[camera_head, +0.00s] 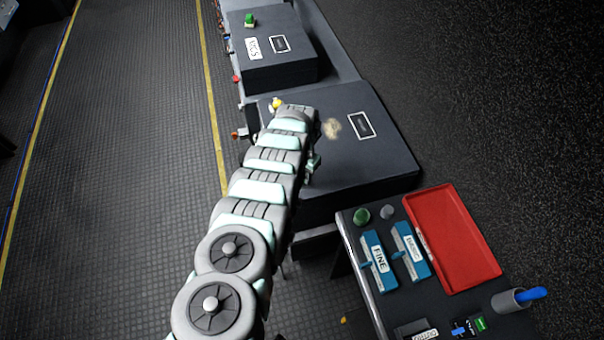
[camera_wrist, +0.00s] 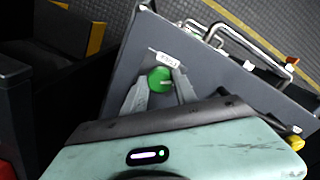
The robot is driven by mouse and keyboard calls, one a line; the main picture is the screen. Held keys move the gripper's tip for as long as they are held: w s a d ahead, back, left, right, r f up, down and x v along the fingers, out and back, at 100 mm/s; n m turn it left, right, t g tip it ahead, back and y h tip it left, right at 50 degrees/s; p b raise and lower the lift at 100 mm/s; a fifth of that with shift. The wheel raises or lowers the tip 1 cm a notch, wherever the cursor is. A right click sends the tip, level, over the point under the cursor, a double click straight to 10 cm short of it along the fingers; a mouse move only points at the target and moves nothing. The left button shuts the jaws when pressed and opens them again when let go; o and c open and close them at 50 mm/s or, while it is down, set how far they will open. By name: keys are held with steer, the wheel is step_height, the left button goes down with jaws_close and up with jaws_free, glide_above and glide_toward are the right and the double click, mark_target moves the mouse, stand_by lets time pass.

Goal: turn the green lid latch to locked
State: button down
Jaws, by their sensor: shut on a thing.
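A round green latch (camera_wrist: 158,80) sits on the dark grey face of a case (camera_wrist: 125,60), beside a small white label, in the wrist view. A pale line on the latch points to the right in that view. My gripper (camera_wrist: 160,88) has one finger on each side of the latch and is shut on it. In the head view my arm reaches over the near dark case (camera_head: 375,185). My arm hides most of the gripper there, and I cannot make out the latch for certain.
Metal handle bars (camera_wrist: 240,38) and a yellow knob (camera_wrist: 297,142) are near the gripper. A second dark case (camera_head: 290,70) with a green piece on top stands farther back. A bench with a red tray (camera_head: 455,240), blue blocks and a grey cup (camera_head: 508,301) is at lower right.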

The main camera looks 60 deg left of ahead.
steer(key=m, duration=0.6)
stand_by(0.6)
steer(key=c, duration=1)
jaws_free()
steer(key=shift+o, duration=0.2)
step_height(320, 180, up, 11)
stand_by(0.4)
